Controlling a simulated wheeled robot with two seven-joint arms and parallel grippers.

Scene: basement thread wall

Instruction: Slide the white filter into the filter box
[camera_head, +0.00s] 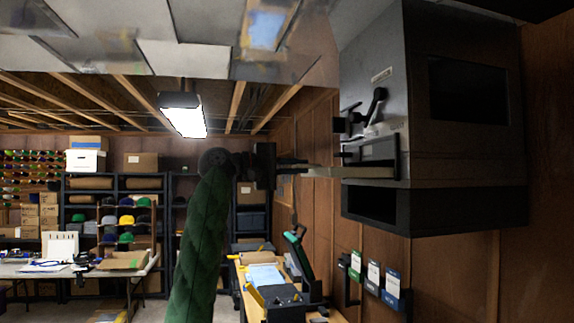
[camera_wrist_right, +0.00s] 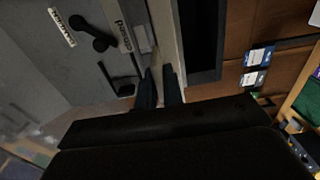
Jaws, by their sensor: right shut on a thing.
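The white filter (camera_head: 350,172) shows edge-on in the head view as a thin pale slab, roughly level. Its far end is at the open slot of the filter box (camera_head: 383,150) on the grey unit; how deep it sits is hard to tell. My right gripper (camera_head: 304,167) is shut on the filter's near end, left of the box. In the right wrist view the fingers (camera_wrist_right: 160,88) are at the pale filter edge (camera_wrist_right: 166,38), beside the grey panel. The fingers and the slot frame hide part of the filter. My left gripper is not in view.
A small door with a black handle (camera_head: 376,104) hangs beside the slot on the grey unit (camera_head: 440,150). Tags (camera_head: 373,276) hang on the wood wall below. A workbench with tools (camera_head: 270,275) stands below my arm. Metal ductwork (camera_head: 200,40) runs overhead.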

